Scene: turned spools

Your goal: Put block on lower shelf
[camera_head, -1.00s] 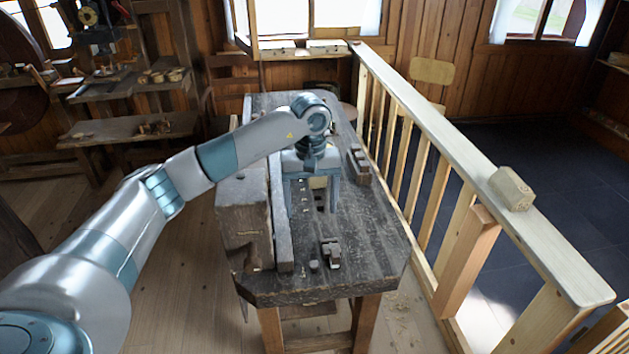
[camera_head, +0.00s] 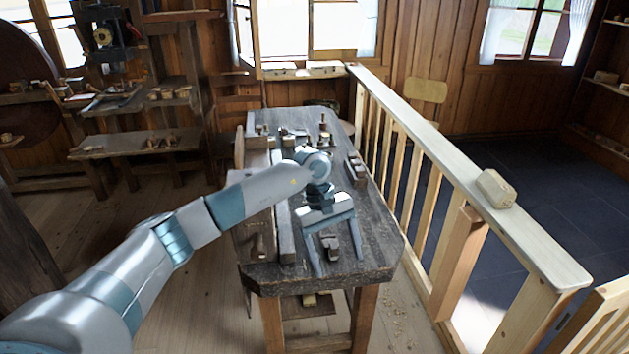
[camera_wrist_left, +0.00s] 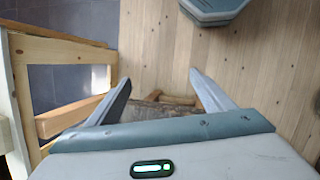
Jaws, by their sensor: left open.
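A pale wooden block (camera_head: 309,300) lies on the lower shelf (camera_head: 318,310) under the workbench; the bench top partly hides this shelf. Another pale block (camera_head: 496,188) rests on the railing. I cannot tell for sure which one the task means. My left gripper (camera_head: 338,264) is open over the near end of the bench top, its fingers pointing down and toward me. No block shows between its fingers. In the left wrist view the gripper (camera_wrist_left: 160,82) is open too, with floor and a bit of brown wood beyond the fingers. My right gripper is not in view.
The workbench (camera_head: 375,262) carries a small dark plane (camera_head: 330,243) by the left fingers and several tools farther back. A wooden railing (camera_head: 440,155) runs along the right.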

